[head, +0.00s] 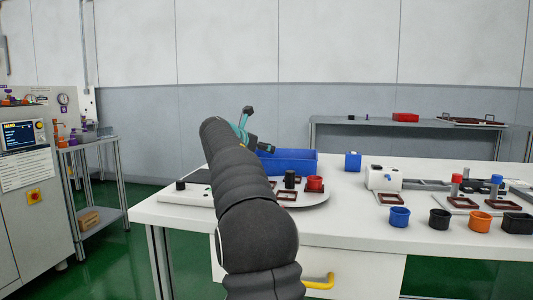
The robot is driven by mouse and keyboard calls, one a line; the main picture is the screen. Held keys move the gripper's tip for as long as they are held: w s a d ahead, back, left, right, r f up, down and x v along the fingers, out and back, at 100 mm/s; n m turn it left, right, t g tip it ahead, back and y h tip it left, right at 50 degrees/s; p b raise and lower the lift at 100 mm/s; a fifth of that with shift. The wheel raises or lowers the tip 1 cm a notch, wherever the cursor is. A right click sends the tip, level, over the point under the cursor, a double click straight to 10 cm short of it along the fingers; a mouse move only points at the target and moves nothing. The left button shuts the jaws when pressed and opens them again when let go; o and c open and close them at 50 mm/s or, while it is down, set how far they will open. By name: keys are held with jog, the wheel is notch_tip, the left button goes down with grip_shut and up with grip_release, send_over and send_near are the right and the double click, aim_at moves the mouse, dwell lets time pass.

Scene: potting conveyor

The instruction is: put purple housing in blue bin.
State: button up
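The blue bin (297,162) is a long open tray towards the back of the white table, just right of my arm. My gripper (260,128) is above the table's back part, left of and a little above the bin in the picture. Its two dark fingers are spread apart, with wall showing between them and nothing seen held. My arm covers part of the gripper and the table behind it. I cannot make out a purple housing on the table. Tiny purplish parts (74,136) show on the left side shelf, too small to identify.
A round plate (318,199) carries a red cup (315,184) and a dark cylinder (290,180). Blue, black and orange cups (400,216) line the right front. A conveyor (430,184) and a blue cube (353,161) stand behind. A grey table (340,124) is at the back.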

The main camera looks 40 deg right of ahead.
jog(key=v, duration=0.7)
jog(key=shift+a, duration=0.3)
jog(key=shift+s+d+r, duration=0.1)
dwell(0.8)
